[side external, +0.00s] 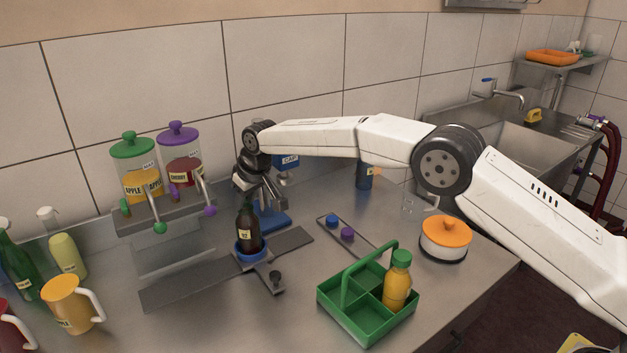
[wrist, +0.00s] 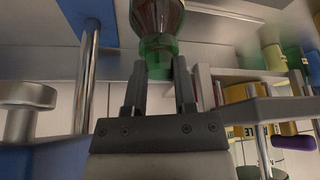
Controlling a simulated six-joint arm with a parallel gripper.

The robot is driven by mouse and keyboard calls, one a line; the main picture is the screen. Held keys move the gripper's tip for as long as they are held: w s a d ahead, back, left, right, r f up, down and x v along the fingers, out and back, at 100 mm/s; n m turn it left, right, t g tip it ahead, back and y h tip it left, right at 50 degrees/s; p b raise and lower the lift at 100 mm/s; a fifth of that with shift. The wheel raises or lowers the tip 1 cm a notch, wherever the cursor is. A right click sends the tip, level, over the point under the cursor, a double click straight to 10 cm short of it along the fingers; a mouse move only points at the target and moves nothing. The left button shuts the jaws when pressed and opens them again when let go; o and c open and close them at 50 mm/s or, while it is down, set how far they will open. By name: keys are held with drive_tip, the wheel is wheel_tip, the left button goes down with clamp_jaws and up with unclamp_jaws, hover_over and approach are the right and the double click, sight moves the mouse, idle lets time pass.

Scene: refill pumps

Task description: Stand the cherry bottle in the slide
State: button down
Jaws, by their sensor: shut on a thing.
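The dark red cherry bottle (side external: 248,228) is upright on the slide, with its base inside the blue ring (side external: 250,257). Whether it rests on the ring's floor is hidden. The slide is a flat grey rail (side external: 190,283) with a crosspiece and a dark knob (side external: 276,277). My gripper (side external: 254,195) is shut on the bottle's neck from above. In the wrist view the jaws (wrist: 160,85) close around the bottle's greenish glass neck, with the dark body (wrist: 156,18) beyond them.
A blue capping press (side external: 276,219) stands right behind the bottle. Apple and cherry dispensers (side external: 180,172) are behind left. A green caddy (side external: 368,317) with a yellow-orange bottle (side external: 397,285) sits front right. A cap strip (side external: 359,246) and an orange-lidded pot (side external: 446,240) lie right.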

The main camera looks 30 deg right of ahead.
drive_tip(key=shift+f, duration=0.4)
idle(0.4)
drive_tip(key=shift+c, duration=1.7)
unclamp_jaws()
drive_tip(key=shift+f, duration=0.1)
wheel_tip(320, 180, up, 9)
